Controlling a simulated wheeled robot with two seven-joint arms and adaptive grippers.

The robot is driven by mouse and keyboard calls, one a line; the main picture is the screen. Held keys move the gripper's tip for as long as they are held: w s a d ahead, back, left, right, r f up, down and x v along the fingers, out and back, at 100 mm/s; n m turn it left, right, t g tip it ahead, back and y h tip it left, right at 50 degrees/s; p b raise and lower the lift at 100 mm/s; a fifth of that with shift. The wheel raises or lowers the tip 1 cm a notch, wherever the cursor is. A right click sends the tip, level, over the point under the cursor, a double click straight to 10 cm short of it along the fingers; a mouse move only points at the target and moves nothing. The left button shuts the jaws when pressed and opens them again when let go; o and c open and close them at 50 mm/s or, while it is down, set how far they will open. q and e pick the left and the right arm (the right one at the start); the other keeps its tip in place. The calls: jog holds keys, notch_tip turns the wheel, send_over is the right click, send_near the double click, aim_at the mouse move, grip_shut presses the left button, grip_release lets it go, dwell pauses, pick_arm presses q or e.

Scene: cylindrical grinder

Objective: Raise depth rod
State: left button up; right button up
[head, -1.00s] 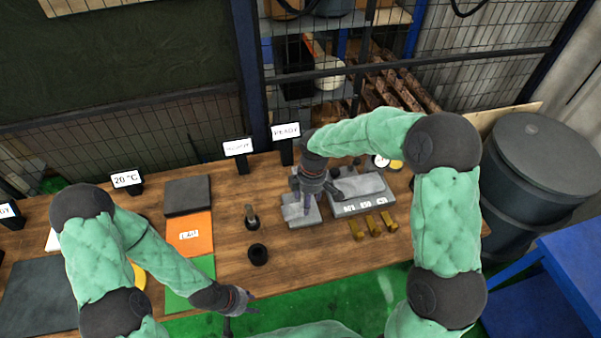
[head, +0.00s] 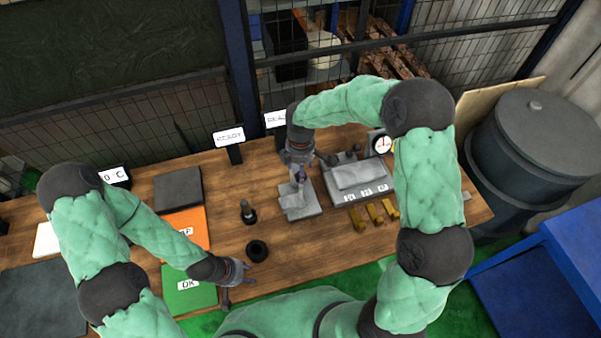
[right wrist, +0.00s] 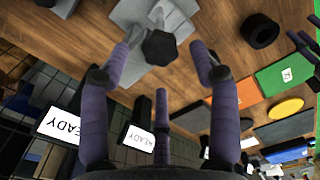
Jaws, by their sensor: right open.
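A grey stand with a flat base (head: 298,207) stands on the wooden bench, left of a grey block with a dial. In the right wrist view a dark hexagonal knob (right wrist: 160,47) sits above the grey base (right wrist: 128,14); it may be the top of the depth rod, whose shaft I cannot make out. My right gripper (head: 300,173) is over the back of this stand. Its purple fingers (right wrist: 165,62) are open around the knob, with gaps visible. My left gripper (head: 238,282) is open and empty, near the bench's front edge, apart from the stand.
A dark upright piece (head: 247,212) and a black ring (head: 257,250) stand left of the stand. The grey block (head: 358,178), a dial (head: 381,144) and brass pieces (head: 374,213) are to the right. Orange and green (head: 190,293) mats lie left. Signs and mesh fencing are behind.

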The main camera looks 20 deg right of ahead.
jog(key=shift+f, duration=1.6)
jog(key=shift+r, duration=0.1)
grip_shut()
